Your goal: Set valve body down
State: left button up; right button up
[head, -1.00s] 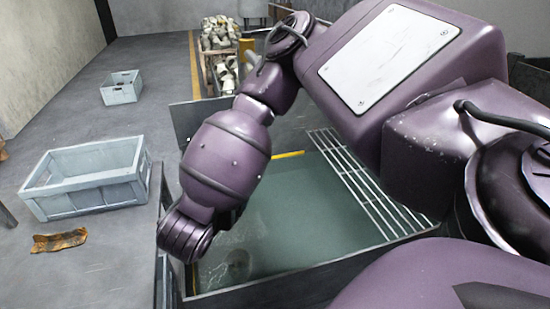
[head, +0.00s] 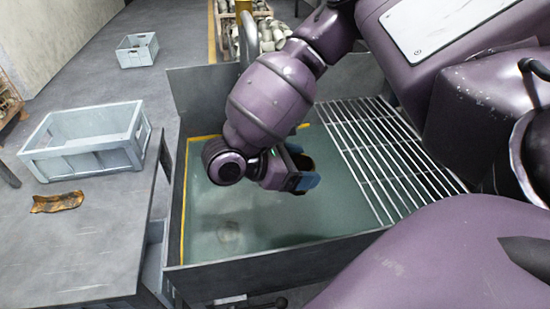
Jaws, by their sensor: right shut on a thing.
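My right gripper (head: 304,176) hangs over the liquid-filled tank (head: 330,249), in front of the slatted rack's left side. It is shut on a small dark brown piece (head: 304,161), likely the valve body. Most of this piece is hidden by the blue-tipped fingers and the wrist. It looks held above the liquid's surface. A pale round shape (head: 230,232) shows dimly in the greenish liquid, to the lower left of the gripper; I cannot tell what it is. My left gripper is out of view.
A metal slatted rack (head: 383,150) spans the tank's right side. A table on the left bears an empty grey crate (head: 84,142) and a rusty scrap (head: 57,202). Another crate (head: 137,50) stands on the floor behind. A bin of metal parts (head: 270,33) is at the back.

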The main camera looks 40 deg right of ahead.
notch_tip(320, 180, down, 20)
jog(key=b, duration=0.7)
jog(key=shift+r+b, duration=0.25)
jog(key=shift+b, duration=0.15)
jog(key=shift+f, duration=0.1)
jog(key=shift+r, duration=0.2)
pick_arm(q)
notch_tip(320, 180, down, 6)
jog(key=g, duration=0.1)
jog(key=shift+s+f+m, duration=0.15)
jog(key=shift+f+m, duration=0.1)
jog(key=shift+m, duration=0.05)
pick_arm(e)
jog(key=shift+d, duration=0.1)
jog(key=shift+f, duration=0.1)
jog(key=o, duration=1)
jog(key=shift+c, duration=0.2)
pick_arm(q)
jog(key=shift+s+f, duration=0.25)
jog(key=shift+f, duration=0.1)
pick_arm(e)
jog(key=shift+o, duration=0.9)
